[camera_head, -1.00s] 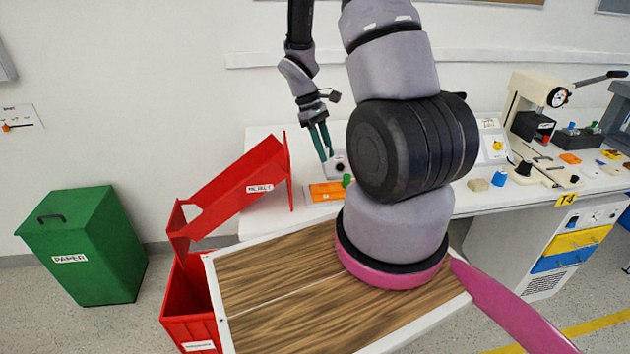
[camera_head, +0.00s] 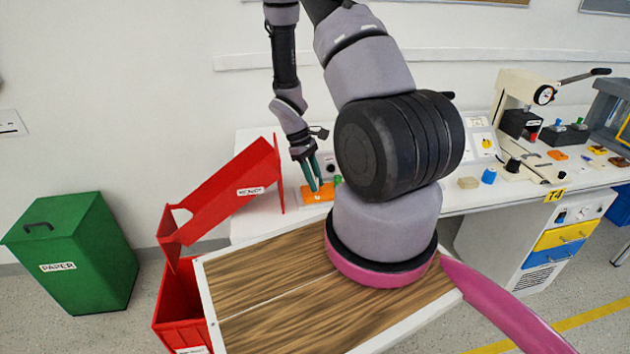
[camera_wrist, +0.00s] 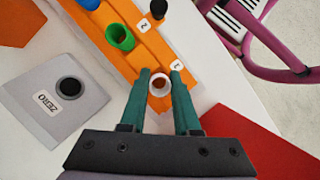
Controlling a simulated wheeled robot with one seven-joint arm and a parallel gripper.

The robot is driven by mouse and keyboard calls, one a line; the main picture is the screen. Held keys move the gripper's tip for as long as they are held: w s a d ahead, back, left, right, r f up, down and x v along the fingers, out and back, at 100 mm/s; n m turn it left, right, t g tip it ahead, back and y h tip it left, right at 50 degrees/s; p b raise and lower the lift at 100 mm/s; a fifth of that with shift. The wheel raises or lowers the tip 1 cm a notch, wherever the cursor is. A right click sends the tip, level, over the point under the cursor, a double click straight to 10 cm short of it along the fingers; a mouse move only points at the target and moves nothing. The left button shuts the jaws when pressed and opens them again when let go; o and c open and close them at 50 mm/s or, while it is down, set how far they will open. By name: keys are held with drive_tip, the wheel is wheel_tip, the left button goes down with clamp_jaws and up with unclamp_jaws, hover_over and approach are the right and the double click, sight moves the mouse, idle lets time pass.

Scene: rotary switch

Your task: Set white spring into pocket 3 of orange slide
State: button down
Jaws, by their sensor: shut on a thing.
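My gripper (camera_wrist: 161,78) has green fingers and is shut on the white spring (camera_wrist: 160,85), seen from above as a white ring with a reddish inside. In the head view my gripper (camera_head: 314,184) points down at the orange slide (camera_head: 306,195); the spring is too small to make out there.
A green cylinder (camera_wrist: 120,38), a black piece (camera_wrist: 158,9) and a blue piece (camera_wrist: 89,3) stand on the slide. A grey ZERO box (camera_wrist: 55,95) is left of it.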

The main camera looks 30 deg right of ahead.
drive_tip(key=shift+f, duration=0.1)
drive_tip(key=c, duration=0.6)
unclamp_jaws()
drive_tip(key=shift+c, duration=0.2)
drive_tip(key=w+a+r+m+t+y, duration=0.1)
drive_tip(key=w+a+r, duration=0.1)
drive_tip(key=r, duration=0.9)
drive_tip(key=w+a+r+m+t, duration=0.1)
drive_tip(key=w+a+r+m, duration=0.1)
drive_tip(key=r, duration=1)
drive_tip(key=s+a+r+m+t+y, duration=0.1)
drive_tip(key=s+a+r+m+t, duration=0.2)
drive_tip(key=s+r, duration=0.5)
drive_tip(key=s+a+r+m+t+y, duration=0.2)
drive_tip(key=s+a+r+m+t, duration=0.2)
drive_tip(key=r, duration=1.1)
drive_tip(key=s+t, duration=0.2)
drive_tip(key=s, duration=0.2)
drive_tip(key=shift+s+a, duration=0.15)
